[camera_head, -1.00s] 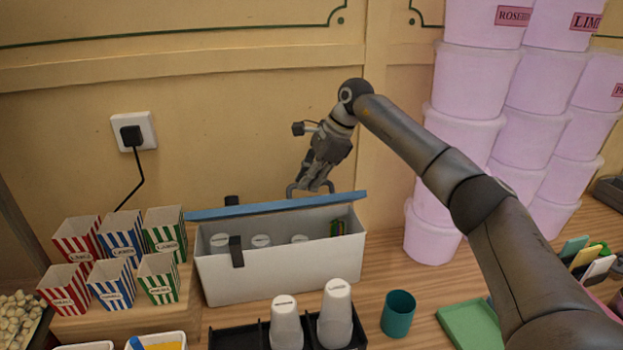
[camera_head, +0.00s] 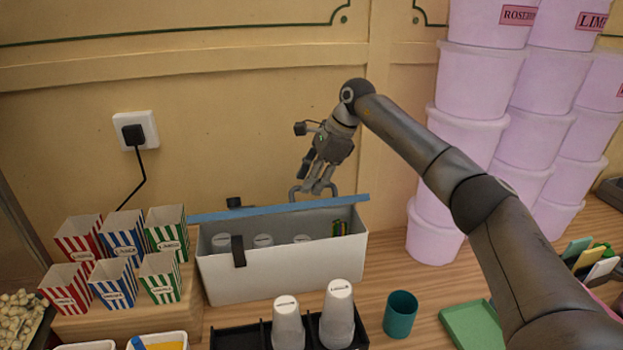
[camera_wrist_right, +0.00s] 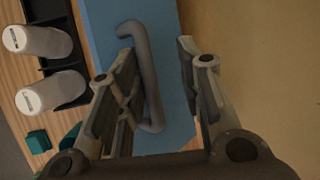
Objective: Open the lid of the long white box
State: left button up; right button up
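The long white box (camera_head: 285,272) stands against the wall in the head view, with white cups inside. Its blue lid (camera_head: 245,211) is raised at the back and seen almost edge-on, so the inside shows. The lid's grey handle (camera_head: 295,192) is partly hidden by the gripper. My right gripper (camera_head: 318,188) is behind the lid at the handle. In the right wrist view the right gripper (camera_wrist_right: 157,52) is open, with the handle (camera_wrist_right: 150,85) between its fingers, close to the left one. The blue lid (camera_wrist_right: 170,125) lies beyond them. My left gripper is not in view.
Striped cartons (camera_head: 122,262) stand on a wooden block left of the box. A black holder with white cups (camera_head: 337,315) and a teal cup (camera_head: 399,314) are in front. Stacked pink tubs (camera_head: 475,85) stand at the right, beside my right arm.

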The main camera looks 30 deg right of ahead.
jog(key=v, duration=1.1)
jog(key=shift+d+r, duration=0.2)
jog(key=shift+r, duration=0.1)
